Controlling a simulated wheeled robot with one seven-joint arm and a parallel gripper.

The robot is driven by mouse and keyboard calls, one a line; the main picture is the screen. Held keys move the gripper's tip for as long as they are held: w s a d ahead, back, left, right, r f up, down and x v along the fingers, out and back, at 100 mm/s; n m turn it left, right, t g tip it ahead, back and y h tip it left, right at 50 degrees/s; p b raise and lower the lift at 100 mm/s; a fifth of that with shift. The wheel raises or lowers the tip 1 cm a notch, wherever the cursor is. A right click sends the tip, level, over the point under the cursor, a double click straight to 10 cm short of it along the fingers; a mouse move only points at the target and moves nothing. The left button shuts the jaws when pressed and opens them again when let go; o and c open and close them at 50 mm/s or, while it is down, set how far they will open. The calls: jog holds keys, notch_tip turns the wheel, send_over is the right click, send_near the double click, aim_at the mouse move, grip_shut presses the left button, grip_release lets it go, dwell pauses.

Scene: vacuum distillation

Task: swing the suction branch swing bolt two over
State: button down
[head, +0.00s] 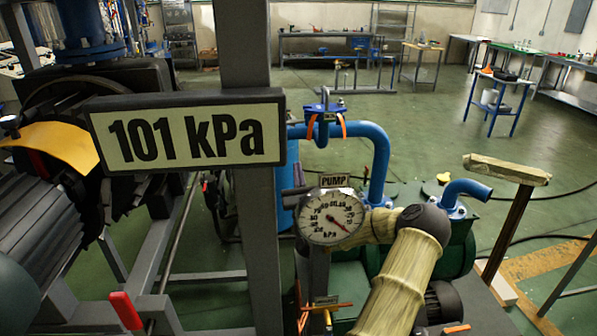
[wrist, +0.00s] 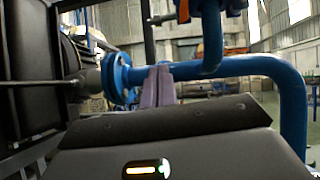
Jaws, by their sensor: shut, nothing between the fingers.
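The suction branch appears to be the blue pipe (head: 378,150) behind the pump gauge in the head view. A blue clamp fitting (head: 324,108) sits at its upper left end, with two orange curved pieces (head: 342,126) hanging from it; I cannot tell which is swing bolt two. In the wrist view my gripper (wrist: 159,70) is shut and empty, its grey-purple fingers in front of a blue horizontal pipe (wrist: 240,67). A blue bolted flange (wrist: 121,78) is just left of the fingers. Contact cannot be told. In the head view my fingers are largely hidden behind the gauge and post.
A grey post (head: 245,60) with a 101 kPa sign (head: 186,130) blocks part of the head view. The pump gauge (head: 331,216) stands close to my arm. A wooden-topped stand (head: 506,170) is at the right. Open green floor lies beyond.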

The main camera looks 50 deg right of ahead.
aim_at(297, 122)
jog(key=w+d+r+p, duration=0.3)
jog(key=w+d+r, duration=0.1)
jog(key=r, duration=0.3)
jog(key=shift+w+r, duration=0.4)
jog(key=shift+w, duration=0.15)
jog(key=shift+w+a+m, duration=0.15)
jog(key=shift+w+m, duration=0.05)
jog(key=shift+m, duration=0.1)
jog(key=shift+h, duration=0.4)
jog(key=shift+r, duration=0.1)
